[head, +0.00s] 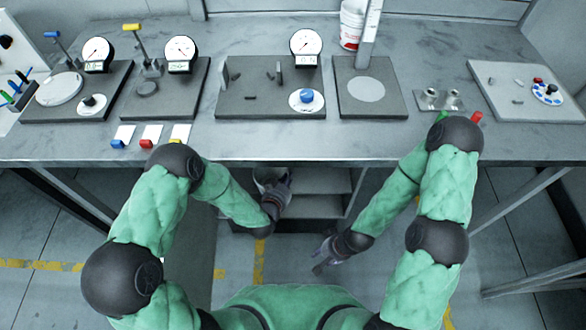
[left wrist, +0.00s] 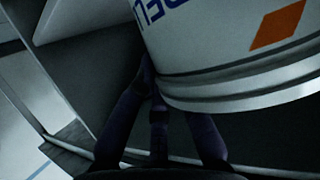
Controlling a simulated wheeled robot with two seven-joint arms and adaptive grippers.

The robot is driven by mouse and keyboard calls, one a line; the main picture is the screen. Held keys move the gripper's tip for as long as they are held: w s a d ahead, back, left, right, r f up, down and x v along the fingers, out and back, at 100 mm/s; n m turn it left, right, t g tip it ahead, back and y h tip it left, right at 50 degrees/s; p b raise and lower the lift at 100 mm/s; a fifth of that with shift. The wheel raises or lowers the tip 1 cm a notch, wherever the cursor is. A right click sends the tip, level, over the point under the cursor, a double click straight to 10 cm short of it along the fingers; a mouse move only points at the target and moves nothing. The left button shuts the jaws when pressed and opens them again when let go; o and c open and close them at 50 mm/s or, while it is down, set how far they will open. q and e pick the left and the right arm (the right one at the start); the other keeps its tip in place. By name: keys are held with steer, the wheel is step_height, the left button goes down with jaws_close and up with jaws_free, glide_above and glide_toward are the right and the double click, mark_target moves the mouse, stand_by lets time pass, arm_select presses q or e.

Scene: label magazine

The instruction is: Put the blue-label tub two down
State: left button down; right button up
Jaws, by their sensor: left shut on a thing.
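A white tub with blue lettering and an orange diamond fills the upper right of the left wrist view (left wrist: 215,60). In the head view only part of the tub (head: 268,174) shows, under the front edge of the bench by the shelves. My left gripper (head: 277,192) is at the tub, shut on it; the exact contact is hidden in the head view. Its dark fingers (left wrist: 165,120) reach up to the tub's lower edge in the left wrist view. My right gripper (head: 325,262) hangs low over the floor, apart from the tub; its opening is too small to read.
Grey shelves (head: 318,200) stand under the bench (head: 240,148), right of my left gripper. Gauges, fixtures and a white tub with red marking (head: 352,22) stand on the bench. Bench legs are at both sides. The floor (head: 290,245) in front of the shelves looks clear.

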arm_select(q)
steer(key=r+b+x, duration=0.1)
steer(key=b+x, duration=0.2)
steer(key=x, duration=0.3)
steer(key=shift+w, duration=0.45)
steer(key=shift+d, duration=0.15)
steer(key=shift+f, duration=0.15)
steer(key=c, duration=1.3)
jaws_free()
